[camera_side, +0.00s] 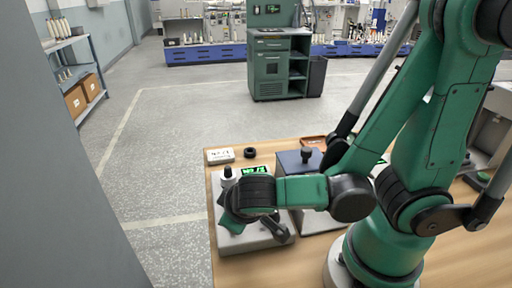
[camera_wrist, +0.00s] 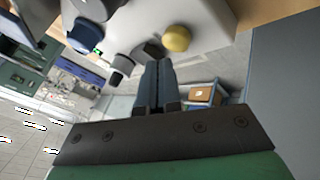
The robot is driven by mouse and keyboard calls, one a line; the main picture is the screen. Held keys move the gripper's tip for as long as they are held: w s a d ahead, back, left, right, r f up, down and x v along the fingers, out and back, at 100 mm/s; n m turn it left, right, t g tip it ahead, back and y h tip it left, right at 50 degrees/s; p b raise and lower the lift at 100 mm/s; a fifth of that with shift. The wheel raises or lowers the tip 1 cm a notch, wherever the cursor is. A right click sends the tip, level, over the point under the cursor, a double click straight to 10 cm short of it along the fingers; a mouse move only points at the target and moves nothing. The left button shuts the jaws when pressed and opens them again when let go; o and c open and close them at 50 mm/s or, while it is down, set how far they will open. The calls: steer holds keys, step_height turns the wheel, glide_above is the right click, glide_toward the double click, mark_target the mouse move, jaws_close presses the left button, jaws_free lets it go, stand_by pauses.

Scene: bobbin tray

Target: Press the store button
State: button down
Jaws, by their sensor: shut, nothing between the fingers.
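A pale grey device box stands on the wooden table; its body (camera_side: 240,243) shows below my arm in the side view, and its pale face (camera_wrist: 205,22) fills the top of the wrist view. A round yellow button (camera_wrist: 177,38) sits on it, with no readable label. A green lit display (camera_side: 255,170) is on the box and shows small in the wrist view (camera_wrist: 97,50). My gripper (camera_wrist: 158,66) is shut and empty, its fingertips just below and left of the yellow button in the wrist view. I cannot tell whether they touch anything. In the side view my wrist hides the fingertips and that button.
A dark-topped box (camera_side: 298,160) with a black knob stands right of the device. A white labelled block (camera_side: 220,156) and a black ring (camera_side: 250,153) lie at the table's back edge. Dark and pale knobs (camera_wrist: 122,65) stick out left of my fingers.

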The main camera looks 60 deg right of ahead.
steer(key=shift+f, duration=0.1)
steer(key=shift+f, duration=0.35)
stand_by(0.6)
steer(key=shift+r, duration=0.45)
steer(key=shift+r, duration=2.5)
